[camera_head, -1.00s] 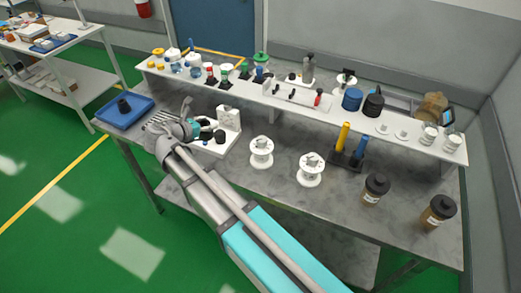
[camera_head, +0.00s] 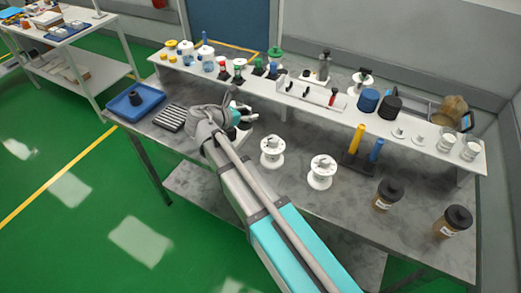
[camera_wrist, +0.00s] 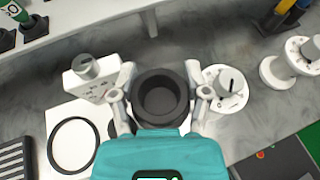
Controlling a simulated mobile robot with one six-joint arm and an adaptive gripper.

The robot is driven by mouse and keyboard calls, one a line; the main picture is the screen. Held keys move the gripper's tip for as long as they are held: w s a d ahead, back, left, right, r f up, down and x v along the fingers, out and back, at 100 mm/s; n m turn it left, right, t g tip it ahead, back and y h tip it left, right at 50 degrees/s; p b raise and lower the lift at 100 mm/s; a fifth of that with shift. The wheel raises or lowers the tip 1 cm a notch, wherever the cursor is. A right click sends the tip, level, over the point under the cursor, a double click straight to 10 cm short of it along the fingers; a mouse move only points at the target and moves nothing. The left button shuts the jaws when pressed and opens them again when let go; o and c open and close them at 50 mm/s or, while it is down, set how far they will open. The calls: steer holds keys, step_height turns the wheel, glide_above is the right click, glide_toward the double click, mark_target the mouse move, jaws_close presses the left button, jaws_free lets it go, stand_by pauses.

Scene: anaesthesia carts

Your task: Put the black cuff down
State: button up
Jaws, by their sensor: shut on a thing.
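The black cuff (camera_wrist: 161,97) is a short dark ring with a hollow middle. In the wrist view it sits upright between the two pale fingers of my gripper (camera_wrist: 165,88), which is shut on it. In the head view my gripper (camera_head: 241,114) is over the left part of the grey table, and the cuff is mostly hidden by it. How high the cuff is above the table I cannot tell. A white plate (camera_wrist: 60,125) with a black ring outline lies to the left of the cuff in the wrist view.
A white block (camera_wrist: 92,82) with a grey knob stands left of my gripper, and a white spool (camera_wrist: 228,88) is close on the right. A blue tray (camera_head: 117,109) with a dark cup (camera_head: 135,98) and a ribbed dark rack (camera_head: 171,118) are at the table's left. A raised white shelf (camera_head: 300,101) runs behind.

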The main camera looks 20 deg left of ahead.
steer(key=shift+w+d+f+b, duration=0.1)
steer(key=shift+f+b, duration=0.15)
steer(key=shift+b, duration=0.05)
steer(key=shift+m+h, duration=0.5)
steer(key=shift+h, duration=0.2)
steer(key=w+d+f+b, duration=0.2)
steer(key=shift+w+d+f, duration=0.25)
steer(key=shift+w, duration=0.15)
steer(key=shift+b, duration=0.3)
step_height(320, 180, down, 6)
steer(key=b, duration=0.6)
steer(key=shift+f, duration=0.15)
steer(key=shift+f+b, duration=1.85)
steer(key=shift+b, duration=0.1)
